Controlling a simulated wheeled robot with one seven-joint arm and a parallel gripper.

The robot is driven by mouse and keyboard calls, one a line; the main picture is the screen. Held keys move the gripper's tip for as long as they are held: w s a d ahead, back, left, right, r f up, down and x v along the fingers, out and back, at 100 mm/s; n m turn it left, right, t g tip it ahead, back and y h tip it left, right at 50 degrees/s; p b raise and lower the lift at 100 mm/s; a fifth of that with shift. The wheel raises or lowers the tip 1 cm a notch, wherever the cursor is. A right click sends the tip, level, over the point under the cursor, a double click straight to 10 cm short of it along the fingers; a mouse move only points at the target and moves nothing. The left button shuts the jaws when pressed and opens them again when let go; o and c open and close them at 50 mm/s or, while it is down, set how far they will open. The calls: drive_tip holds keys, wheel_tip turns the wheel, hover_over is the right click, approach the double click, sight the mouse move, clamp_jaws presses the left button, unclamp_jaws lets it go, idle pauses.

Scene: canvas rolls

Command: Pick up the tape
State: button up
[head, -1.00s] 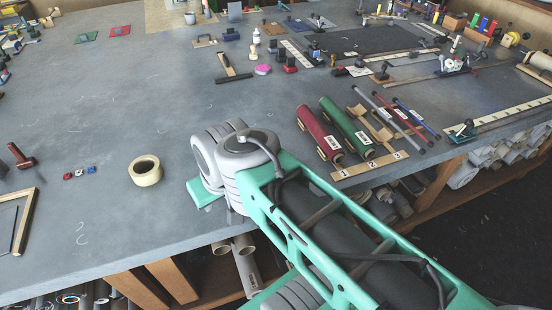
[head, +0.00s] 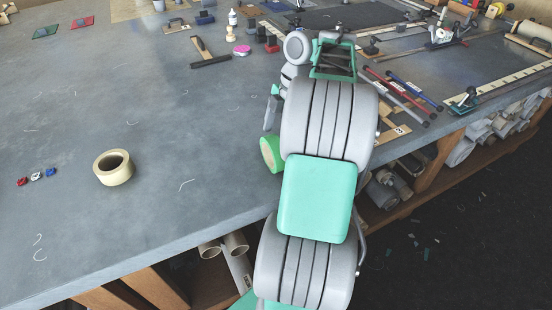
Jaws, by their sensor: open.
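The tape (head: 117,179) is a cream roll lying flat on the grey table in the left part of the head view, its round hole facing up. Nothing touches it. My arm rises through the middle of the view. My gripper (head: 270,128) seems to show only in part at the left side of my arm, with a grey piece and a green end. It is open, well to the right of the tape and apart from it. The rest of it is hidden behind my arm.
A black-bladed tool (head: 210,61) and a pink disc (head: 242,50) lie farther back. The table between the tape and my arm is clear. The table's front edge runs below.

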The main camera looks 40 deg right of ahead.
drive_tip(key=b+x, duration=0.2)
drive_tip(key=x, duration=0.3)
drive_tip(key=shift+w+f, duration=0.2)
drive_tip(key=shift+f, duration=0.2)
drive_tip(key=shift+c, duration=0.2)
drive_tip(key=c, duration=1.1)
